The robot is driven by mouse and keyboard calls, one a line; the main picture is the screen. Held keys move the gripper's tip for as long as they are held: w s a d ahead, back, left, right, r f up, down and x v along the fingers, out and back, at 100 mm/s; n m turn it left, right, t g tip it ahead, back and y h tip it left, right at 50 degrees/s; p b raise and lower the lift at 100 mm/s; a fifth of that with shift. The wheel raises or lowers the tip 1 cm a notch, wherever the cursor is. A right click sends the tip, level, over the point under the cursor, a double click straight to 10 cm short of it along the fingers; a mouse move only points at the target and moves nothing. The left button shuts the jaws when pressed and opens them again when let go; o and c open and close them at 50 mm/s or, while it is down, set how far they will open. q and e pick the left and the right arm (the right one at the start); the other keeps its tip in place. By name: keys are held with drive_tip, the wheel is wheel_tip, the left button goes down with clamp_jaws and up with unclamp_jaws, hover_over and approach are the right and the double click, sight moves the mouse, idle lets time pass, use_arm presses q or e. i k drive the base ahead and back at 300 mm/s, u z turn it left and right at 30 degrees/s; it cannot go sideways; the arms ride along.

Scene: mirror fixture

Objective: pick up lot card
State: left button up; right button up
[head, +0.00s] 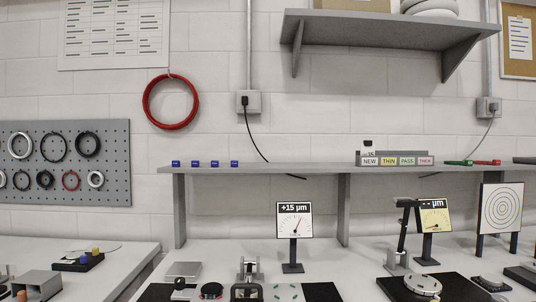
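I cannot pick out a lot card for certain. A small pale card (369,153) with dark marks stands behind the NEW label of a label rack (396,159) on the long grey shelf. It is too small to read well, and the rack hides its lower part. The rack's labels read NEW, THIN, PASS and THICK. Neither of my grippers is in view.
The grey shelf (270,168) runs above the bench, with several blue blocks (206,163) at its left. A +15 µm gauge display (294,221) stands on the bench. A round fixture (422,284) and a target board (500,208) are at right.

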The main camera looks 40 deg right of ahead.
sight(367, 149)
drive_tip(key=u, duration=1.15)
drive_tip(key=k, duration=1.9)
drive_tip(key=z, duration=1.35)
